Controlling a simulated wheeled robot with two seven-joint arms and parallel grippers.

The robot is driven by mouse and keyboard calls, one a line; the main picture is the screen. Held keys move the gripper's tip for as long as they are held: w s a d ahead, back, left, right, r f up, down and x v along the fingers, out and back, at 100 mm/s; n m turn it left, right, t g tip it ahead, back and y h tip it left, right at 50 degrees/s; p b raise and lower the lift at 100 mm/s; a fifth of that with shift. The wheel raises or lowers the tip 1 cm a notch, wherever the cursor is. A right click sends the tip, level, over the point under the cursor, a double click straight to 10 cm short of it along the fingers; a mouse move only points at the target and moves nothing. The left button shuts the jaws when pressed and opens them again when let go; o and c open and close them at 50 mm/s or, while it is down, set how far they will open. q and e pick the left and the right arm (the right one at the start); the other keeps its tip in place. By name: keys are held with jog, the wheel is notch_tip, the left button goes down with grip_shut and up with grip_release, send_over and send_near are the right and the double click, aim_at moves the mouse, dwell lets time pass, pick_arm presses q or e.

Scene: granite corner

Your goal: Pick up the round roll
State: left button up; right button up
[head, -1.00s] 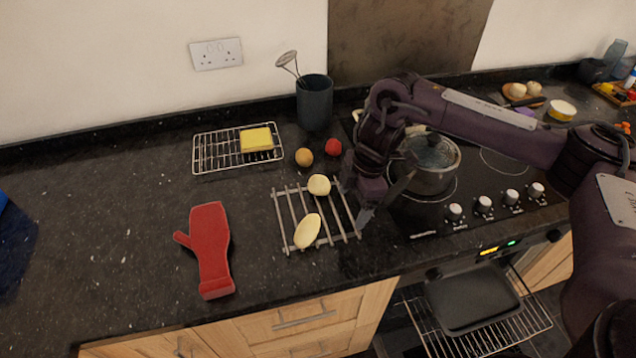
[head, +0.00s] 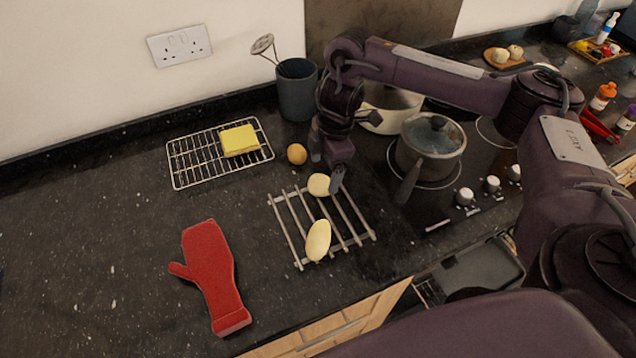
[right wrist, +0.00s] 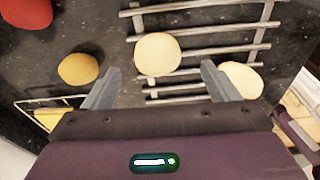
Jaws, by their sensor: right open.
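The round roll (head: 319,185) is pale and sits on the far end of a slatted metal trivet (head: 287,227). A longer, oval roll (head: 318,241) lies nearer the front on the same trivet. My right gripper (head: 328,180) is at the round roll, above the trivet. In the right wrist view the round roll (right wrist: 157,54) lies between and just ahead of the two open fingers (right wrist: 160,82), which hold nothing. The oval roll (right wrist: 242,79) shows beyond the right finger there. My left gripper is not in view.
A small orange-brown ball (head: 297,153) lies left of my right gripper. A wire rack (head: 190,165) with a yellow sponge (head: 240,140), a utensil pot (head: 297,95) and a red mitt (head: 212,272) are on the counter. A lidded saucepan (head: 430,150) stands on the hob to the right.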

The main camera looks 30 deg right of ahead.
aim_at(322, 178)
jog(key=f, duration=0.4)
jog(key=shift+w+a+f+b, duration=0.25)
jog(key=shift+a+f+b, duration=0.1)
jog(key=shift+b, duration=0.05)
jog(key=shift+f, duration=0.2)
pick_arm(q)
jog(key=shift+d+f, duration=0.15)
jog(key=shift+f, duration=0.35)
pick_arm(e)
jog(key=c, duration=1.1)
